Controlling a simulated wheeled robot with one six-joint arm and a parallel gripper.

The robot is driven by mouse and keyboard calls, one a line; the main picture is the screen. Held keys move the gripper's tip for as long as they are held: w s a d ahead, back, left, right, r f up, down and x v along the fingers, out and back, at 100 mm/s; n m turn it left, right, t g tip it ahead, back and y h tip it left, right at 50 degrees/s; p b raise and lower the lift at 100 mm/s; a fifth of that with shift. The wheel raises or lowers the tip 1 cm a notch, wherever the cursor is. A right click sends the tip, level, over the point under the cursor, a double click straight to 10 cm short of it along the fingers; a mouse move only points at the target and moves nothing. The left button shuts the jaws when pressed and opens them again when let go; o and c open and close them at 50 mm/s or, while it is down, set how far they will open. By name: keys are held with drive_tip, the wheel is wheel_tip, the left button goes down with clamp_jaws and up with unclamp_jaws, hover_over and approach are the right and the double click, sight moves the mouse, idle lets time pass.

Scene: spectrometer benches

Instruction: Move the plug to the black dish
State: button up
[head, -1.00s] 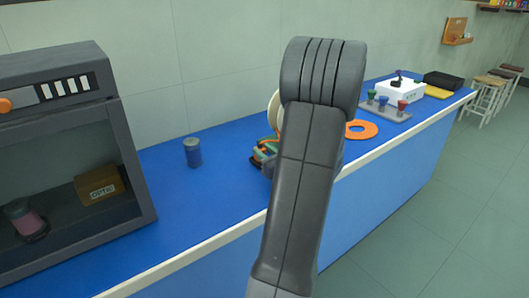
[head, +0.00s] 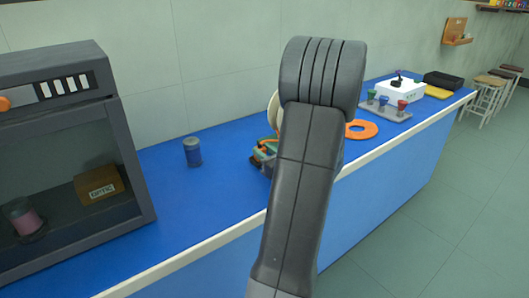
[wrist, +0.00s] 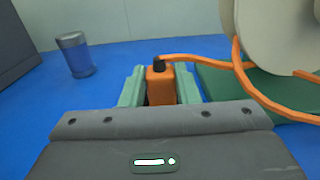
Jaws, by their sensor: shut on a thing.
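The plug (wrist: 160,86) is an orange block with a black top and an orange cable, seen in the wrist view. My gripper (wrist: 159,92) is shut on it, with a pale green finger on each side. In the head view, my arm hides most of the gripper and plug; only orange and green parts (head: 263,153) show at its left edge. I cannot surely pick out the black dish. A black, low box-shaped thing (head: 442,80) stands at the bench's far right end, and a dark round base (head: 32,235) sits under a pink cylinder in the cabinet.
A large beige disc (wrist: 280,35) and a green block (wrist: 250,95) are close right of my gripper. A blue-grey can (head: 192,152) stands left, near a dark cabinet (head: 130,150). An orange ring (head: 362,129) lies right. Blue bench between can and front edge is clear.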

drive_tip(key=shift+f+b, duration=0.5)
drive_tip(key=shift+f, duration=0.1)
drive_tip(key=o, duration=0.7)
drive_tip(key=shift+v, duration=5.5)
drive_tip(key=x, duration=0.9)
drive_tip(key=shift+s, duration=0.1)
drive_tip(key=shift+d, duration=0.1)
